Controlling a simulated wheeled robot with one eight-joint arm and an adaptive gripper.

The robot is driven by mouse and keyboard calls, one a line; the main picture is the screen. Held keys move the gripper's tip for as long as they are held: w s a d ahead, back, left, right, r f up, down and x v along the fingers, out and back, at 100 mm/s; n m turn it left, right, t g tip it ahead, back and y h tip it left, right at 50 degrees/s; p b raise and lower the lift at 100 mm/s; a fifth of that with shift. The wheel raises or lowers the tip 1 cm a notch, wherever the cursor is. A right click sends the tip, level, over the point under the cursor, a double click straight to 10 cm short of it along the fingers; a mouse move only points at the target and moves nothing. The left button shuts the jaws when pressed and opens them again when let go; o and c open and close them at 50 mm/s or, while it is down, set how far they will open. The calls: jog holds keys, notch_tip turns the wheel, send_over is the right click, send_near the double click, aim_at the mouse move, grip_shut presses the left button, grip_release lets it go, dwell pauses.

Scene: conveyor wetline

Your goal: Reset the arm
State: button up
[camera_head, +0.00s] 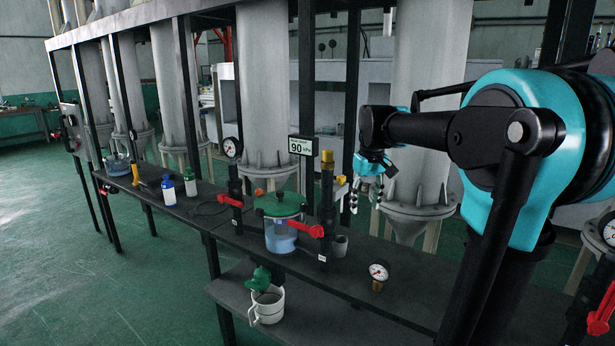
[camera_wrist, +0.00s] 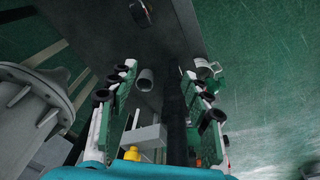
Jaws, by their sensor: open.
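My arm reaches in from the right of the head view. My gripper (camera_head: 366,203) hangs from it with fingers pointing down, above the back part of the dark bench, in front of the grey columns. The fingers are spread and nothing is between them. In the wrist view my gripper (camera_wrist: 160,75) shows its two green-and-white fingers with black pads, wide apart. A small grey cup (camera_wrist: 146,80) and a dark upright post (camera_wrist: 176,115) lie beyond the fingers, seen in the gap. I cannot tell their exact distance from the fingertips.
A brass-topped black pipe (camera_head: 327,205) stands left of my gripper. A pressure gauge (camera_head: 378,272) sits on the bench (camera_head: 345,280). A white jug (camera_head: 267,305) is on the lower shelf. The green floor at left is clear.

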jog(key=s+d+f+m+t, duration=0.2)
jog(key=s+f+m, duration=0.1)
jog(key=s+f, duration=1.9)
notch_tip(320, 180, down, 3)
jog(key=shift+d+r+m+t, duration=0.15)
jog(key=shift+m+t, duration=0.15)
jog(key=shift+w, duration=0.1)
dwell(2.7)
jog(key=m+t+y, duration=0.6)
jog(key=m+y, duration=0.8)
jog(key=m, duration=1.1)
send_near(341, 176)
jog(key=x, duration=0.7)
jog(key=f+x, duration=0.1)
jog(key=x, duration=0.2)
jog(key=shift+w, duration=0.2)
